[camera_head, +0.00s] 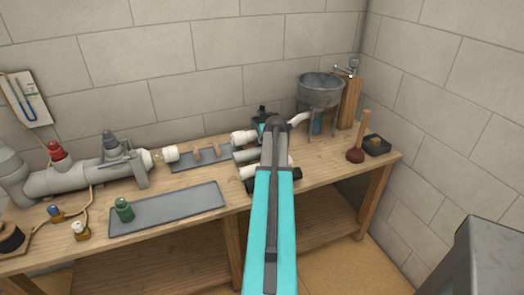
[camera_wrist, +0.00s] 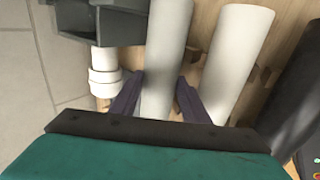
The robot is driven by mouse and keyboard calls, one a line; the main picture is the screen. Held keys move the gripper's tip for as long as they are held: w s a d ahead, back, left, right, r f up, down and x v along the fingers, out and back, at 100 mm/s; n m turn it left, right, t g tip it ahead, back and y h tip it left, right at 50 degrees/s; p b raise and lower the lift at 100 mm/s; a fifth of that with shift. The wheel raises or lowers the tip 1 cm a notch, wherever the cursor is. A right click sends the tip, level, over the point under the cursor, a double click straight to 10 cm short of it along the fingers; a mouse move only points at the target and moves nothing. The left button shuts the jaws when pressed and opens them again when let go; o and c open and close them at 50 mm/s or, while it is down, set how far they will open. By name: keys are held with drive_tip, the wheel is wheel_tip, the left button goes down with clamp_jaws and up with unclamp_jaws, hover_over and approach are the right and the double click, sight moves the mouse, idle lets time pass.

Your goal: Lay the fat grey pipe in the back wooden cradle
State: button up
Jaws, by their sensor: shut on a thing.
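In the wrist view my gripper (camera_wrist: 160,77) has its two dark fingers on either side of a grey pipe (camera_wrist: 166,45) and is shut on it. In the head view this grey pipe (camera_head: 246,155) shows left of my arm, low over the bench; my gripper is hidden behind the arm. A paler pipe (camera_wrist: 240,55) lies beside it, apart from my fingers; it also shows in the head view (camera_head: 249,172). Small wooden cradle pieces (camera_head: 196,154) stand on a grey tray (camera_head: 182,166) at the back of the bench, left of the pipes. They look empty.
A white fitting (camera_head: 243,137) is behind the pipes. A metal funnel bowl (camera_head: 320,92) and plunger (camera_head: 357,150) stand to the right. A large grey pipe assembly (camera_head: 75,178) fills the left. A flat front tray (camera_head: 170,211) holds a green part (camera_head: 124,210).

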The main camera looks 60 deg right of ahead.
drive_tip(key=shift+f+b, duration=0.4)
drive_tip(key=shift+f, duration=0.3)
drive_tip(key=o, duration=1.2)
drive_tip(key=shift+f, duration=0.1)
drive_tip(key=shift+s+a+f, duration=0.1)
drive_tip(key=b+v, duration=0.2)
drive_tip(key=v, duration=1.2)
drive_tip(key=shift+w+r, duration=0.2)
drive_tip(key=shift+w, duration=0.05)
